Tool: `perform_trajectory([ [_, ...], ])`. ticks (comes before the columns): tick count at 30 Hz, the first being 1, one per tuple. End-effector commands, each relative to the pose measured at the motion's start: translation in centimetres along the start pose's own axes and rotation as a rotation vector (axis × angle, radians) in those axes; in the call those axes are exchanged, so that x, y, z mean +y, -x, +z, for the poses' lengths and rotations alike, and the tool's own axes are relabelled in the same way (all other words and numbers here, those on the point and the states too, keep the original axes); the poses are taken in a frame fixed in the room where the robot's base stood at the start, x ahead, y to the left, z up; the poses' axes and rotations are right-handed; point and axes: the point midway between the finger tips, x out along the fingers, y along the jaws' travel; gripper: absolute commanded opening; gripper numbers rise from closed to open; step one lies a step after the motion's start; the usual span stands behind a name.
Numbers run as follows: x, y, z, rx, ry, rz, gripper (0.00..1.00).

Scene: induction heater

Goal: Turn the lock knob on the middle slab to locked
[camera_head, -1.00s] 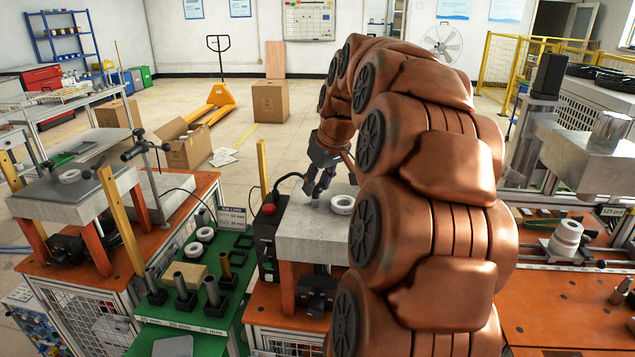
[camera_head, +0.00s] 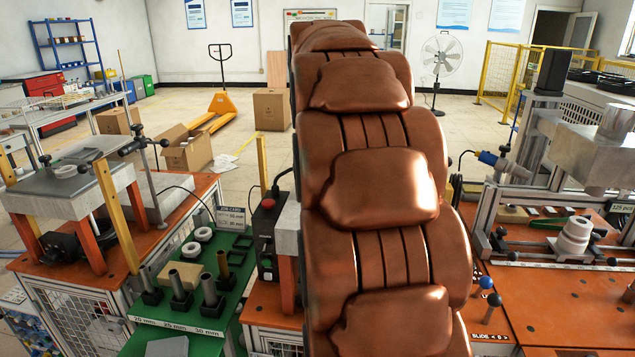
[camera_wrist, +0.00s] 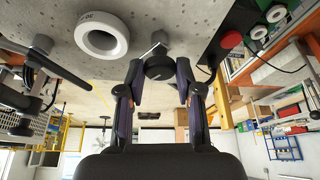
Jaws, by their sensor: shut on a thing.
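The lock knob (camera_wrist: 160,64) is a small dark round knob with a light line on its face, standing on the grey speckled middle slab (camera_wrist: 85,77). In the wrist view, which is upside down, my gripper (camera_wrist: 158,75) has its two fingers on either side of the knob and is shut on it. The line on the knob runs at a slant; I cannot read any lock marking. In the head view only the left edge of the middle slab (camera_head: 287,232) shows; my arm hides the knob and my gripper.
A white ring (camera_wrist: 102,36) lies on the slab close to the knob. Dark clamp rods (camera_wrist: 35,88) stand at the left of the wrist view. A black box (camera_head: 265,238) with a red button (camera_wrist: 231,39) stands beside the slab. A green board (camera_head: 215,285) holds several posts.

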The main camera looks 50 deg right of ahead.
Motion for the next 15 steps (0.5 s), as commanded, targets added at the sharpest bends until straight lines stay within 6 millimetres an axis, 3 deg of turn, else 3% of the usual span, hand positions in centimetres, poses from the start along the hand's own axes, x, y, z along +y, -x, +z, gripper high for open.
perform_trajectory([
  [15, -0.36, -0.34, 0.0, -0.003, -0.45, 0.189, 0.0],
])
